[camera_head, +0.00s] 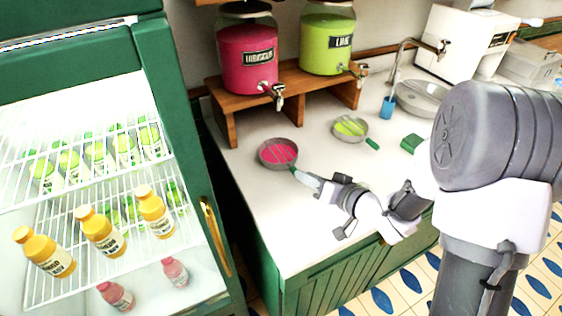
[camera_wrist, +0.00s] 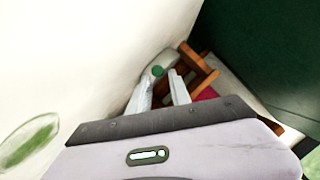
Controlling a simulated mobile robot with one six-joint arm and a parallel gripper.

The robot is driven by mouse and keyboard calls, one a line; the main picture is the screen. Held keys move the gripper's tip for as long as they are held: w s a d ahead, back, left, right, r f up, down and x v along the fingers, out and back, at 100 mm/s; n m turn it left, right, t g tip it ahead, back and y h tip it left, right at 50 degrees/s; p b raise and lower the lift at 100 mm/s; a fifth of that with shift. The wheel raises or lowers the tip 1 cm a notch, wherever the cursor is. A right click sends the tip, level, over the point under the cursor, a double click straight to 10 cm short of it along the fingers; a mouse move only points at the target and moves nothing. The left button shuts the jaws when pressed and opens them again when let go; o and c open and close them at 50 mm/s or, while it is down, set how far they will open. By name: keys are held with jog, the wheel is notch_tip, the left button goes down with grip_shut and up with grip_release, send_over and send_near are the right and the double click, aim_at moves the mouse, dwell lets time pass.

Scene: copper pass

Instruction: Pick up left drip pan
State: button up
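The left drip pan (camera_head: 278,153) is a round grey pan with a pink inside. It rests on the white counter below the pink drink jar. Its short handle points down and right, towards my gripper (camera_head: 311,181). In the wrist view my gripper's two pale fingers (camera_wrist: 162,88) stand apart, with nothing seen clamped between them. A green round handle end (camera_wrist: 158,71) shows just past the fingertips, roughly in line with the gap. Contact cannot be told.
A second pan (camera_head: 349,127) with lime-green inside and a green handle lies to the right. A wooden stand (camera_head: 232,128) holds pink and lime jars behind. A blue cup (camera_head: 388,107) and sink are further right. The open fridge with bottles (camera_head: 102,232) is left.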

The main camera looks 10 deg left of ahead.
aim_at(295, 169)
jog(key=b+x, duration=0.2)
jog(key=x, duration=0.3)
jog(key=shift+w+a, duration=0.15)
jog(key=shift+w, duration=0.25)
grip_shut()
jog(key=shift+r, duration=0.1)
dwell(0.8)
